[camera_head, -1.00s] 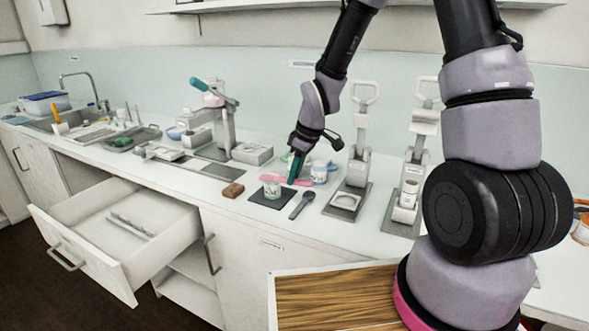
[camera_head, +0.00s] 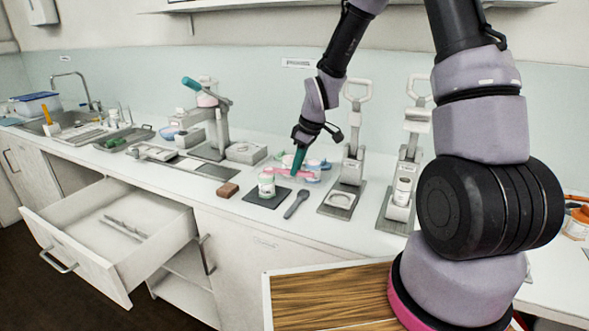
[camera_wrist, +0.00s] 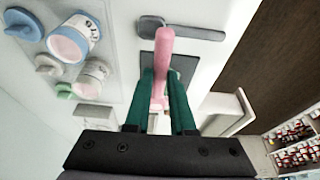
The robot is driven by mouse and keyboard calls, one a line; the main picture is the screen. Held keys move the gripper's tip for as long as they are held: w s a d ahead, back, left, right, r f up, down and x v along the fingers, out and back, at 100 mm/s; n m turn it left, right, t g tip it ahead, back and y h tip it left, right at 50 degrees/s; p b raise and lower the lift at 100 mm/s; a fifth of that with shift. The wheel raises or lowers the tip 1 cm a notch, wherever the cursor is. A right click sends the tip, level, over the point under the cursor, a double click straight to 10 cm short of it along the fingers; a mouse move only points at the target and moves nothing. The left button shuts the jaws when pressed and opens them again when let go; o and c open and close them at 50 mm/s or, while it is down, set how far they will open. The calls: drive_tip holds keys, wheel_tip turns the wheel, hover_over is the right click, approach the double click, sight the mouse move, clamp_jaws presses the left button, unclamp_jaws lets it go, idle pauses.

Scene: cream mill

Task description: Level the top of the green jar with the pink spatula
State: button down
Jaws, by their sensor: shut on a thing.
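My gripper (camera_head: 298,160), with teal fingers, is shut on the pink spatula (camera_head: 279,171). The wrist view shows the spatula (camera_wrist: 164,45) reaching out from between the fingers (camera_wrist: 160,95). The green jar (camera_head: 266,187) is small and pale with a green label, and stands upright on a dark mat (camera_head: 252,199). In the head view the spatula lies just above and behind the jar's top; I cannot tell whether they touch. The jar's top surface is too small to read, and I cannot make the jar out in the wrist view.
Two jars with pink contents (camera_wrist: 70,48) (camera_wrist: 88,82) and loose lids (camera_wrist: 48,65) stand beside the spatula. Presses (camera_head: 345,188) stand at right. A drawer (camera_head: 110,215) hangs open.

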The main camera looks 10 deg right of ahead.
drive_tip(key=s+a+r, duration=0.3)
drive_tip(key=s+r, duration=0.1)
drive_tip(key=r, duration=0.1)
drive_tip(key=shift+s, duration=0.4)
idle(1.5)
idle(1.5)
